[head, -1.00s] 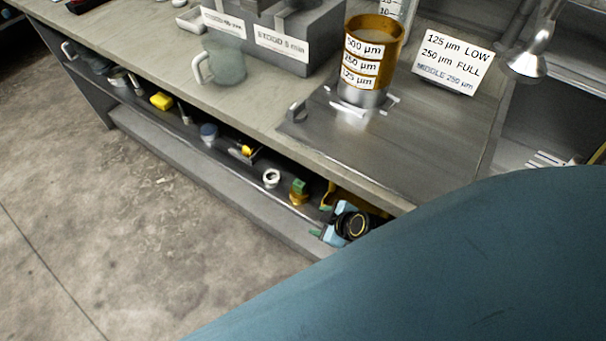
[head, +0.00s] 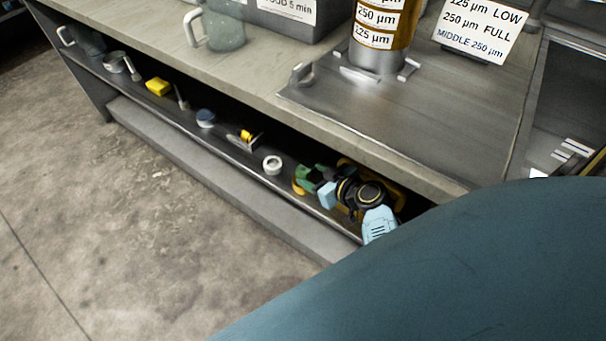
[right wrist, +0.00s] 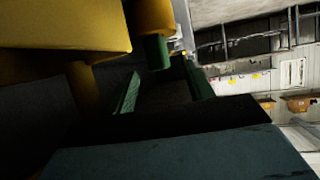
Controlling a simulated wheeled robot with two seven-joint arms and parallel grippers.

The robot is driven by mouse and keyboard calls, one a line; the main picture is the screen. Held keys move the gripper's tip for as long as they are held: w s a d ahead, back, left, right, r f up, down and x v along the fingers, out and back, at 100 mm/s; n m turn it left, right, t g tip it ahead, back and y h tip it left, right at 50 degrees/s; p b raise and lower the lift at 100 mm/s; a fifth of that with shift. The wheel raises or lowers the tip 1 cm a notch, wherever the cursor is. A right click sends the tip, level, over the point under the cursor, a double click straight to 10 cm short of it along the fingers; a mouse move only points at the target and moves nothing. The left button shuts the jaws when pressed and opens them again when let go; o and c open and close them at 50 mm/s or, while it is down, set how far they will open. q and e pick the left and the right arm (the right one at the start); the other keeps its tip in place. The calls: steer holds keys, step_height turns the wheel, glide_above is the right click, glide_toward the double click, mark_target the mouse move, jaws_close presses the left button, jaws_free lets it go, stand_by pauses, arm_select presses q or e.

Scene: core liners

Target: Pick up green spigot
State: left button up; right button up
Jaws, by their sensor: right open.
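The green spigot (head: 304,177), green with a yellow-orange base, stands on the low shelf under the bench in the head view. My right gripper (head: 318,186), light blue and black with green fingertips, reaches in over the shelf right beside it. The fingertips overlap the spigot there, so contact cannot be told. In the right wrist view the two green fingers (right wrist: 165,85) are apart. A yellow and green piece, seemingly the spigot (right wrist: 156,48), shows just beyond the fingertips, roughly between them. My left gripper is not in view.
A white ring (head: 272,164) lies just left of the spigot on the shelf. A yellow object (head: 396,178) is behind my right gripper; a large yellow shape (right wrist: 60,25) is close in the wrist view. The bench top (head: 270,93) overhangs the shelf.

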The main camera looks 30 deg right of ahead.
mark_target(299, 169)
steer(key=b+x, duration=0.1)
steer(key=x, duration=0.5)
steer(key=shift+s+b, duration=0.1)
steer(key=shift+b, duration=0.2)
steer(key=shift+w+a+f, duration=0.1)
steer(key=shift+w+f, duration=0.1)
steer(key=shift+w, duration=0.25)
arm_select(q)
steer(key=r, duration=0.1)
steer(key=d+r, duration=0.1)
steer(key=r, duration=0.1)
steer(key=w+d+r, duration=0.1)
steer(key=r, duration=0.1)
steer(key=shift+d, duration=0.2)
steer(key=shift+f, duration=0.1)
arm_select(e)
steer(key=shift+c, duration=0.2)
jaws_close()
steer(key=shift+r, duration=0.1)
